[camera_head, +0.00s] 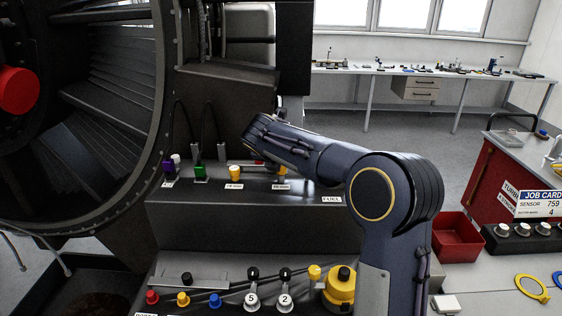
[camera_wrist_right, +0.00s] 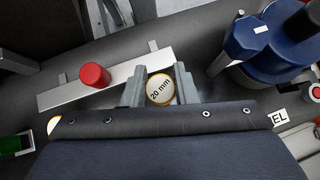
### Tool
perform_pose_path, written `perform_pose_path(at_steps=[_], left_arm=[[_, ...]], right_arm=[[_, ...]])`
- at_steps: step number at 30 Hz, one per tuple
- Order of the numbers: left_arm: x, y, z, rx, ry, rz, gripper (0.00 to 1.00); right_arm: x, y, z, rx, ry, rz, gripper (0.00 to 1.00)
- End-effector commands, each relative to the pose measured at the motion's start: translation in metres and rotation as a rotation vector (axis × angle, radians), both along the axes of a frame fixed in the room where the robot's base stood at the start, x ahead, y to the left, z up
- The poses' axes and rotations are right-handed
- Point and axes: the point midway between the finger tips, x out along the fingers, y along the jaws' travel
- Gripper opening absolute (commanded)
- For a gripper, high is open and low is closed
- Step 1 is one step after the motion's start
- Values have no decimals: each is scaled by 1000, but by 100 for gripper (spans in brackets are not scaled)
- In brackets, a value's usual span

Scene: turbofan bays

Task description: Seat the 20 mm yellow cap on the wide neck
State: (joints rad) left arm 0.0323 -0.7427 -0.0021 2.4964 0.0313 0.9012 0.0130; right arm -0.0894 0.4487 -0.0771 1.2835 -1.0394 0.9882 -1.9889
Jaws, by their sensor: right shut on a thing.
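The yellow cap marked "20 mm" (camera_wrist_right: 160,89) sits between the two grey fingers of my right gripper (camera_wrist_right: 160,92) in the right wrist view. The fingers are shut on its sides, and its printed top faces the camera. In the head view my right arm reaches across the dark ledge, and its gripper is hidden behind the arm. Two yellow pieces, one on the left (camera_head: 235,173) and one on the right (camera_head: 283,172), show at the ledge above small labels. I cannot tell whether one is the held cap. I cannot identify the wide neck. My left gripper is out of view.
A red cap (camera_wrist_right: 94,75) stands on a silver strip (camera_wrist_right: 60,94) beside the gripper. A blue container (camera_wrist_right: 270,50) is close on the right. Green (camera_head: 200,172) and purple (camera_head: 168,167) connectors stand left on the ledge. Several coloured knobs line the lower step. A red bin (camera_head: 457,238) is right.

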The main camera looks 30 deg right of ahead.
Motion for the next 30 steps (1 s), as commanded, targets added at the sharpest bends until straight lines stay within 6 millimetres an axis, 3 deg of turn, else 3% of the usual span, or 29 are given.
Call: perform_pose_path(at_steps=[30], left_arm=[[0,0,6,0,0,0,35]], right_arm=[[0,0,-4,1,5,0,0]])
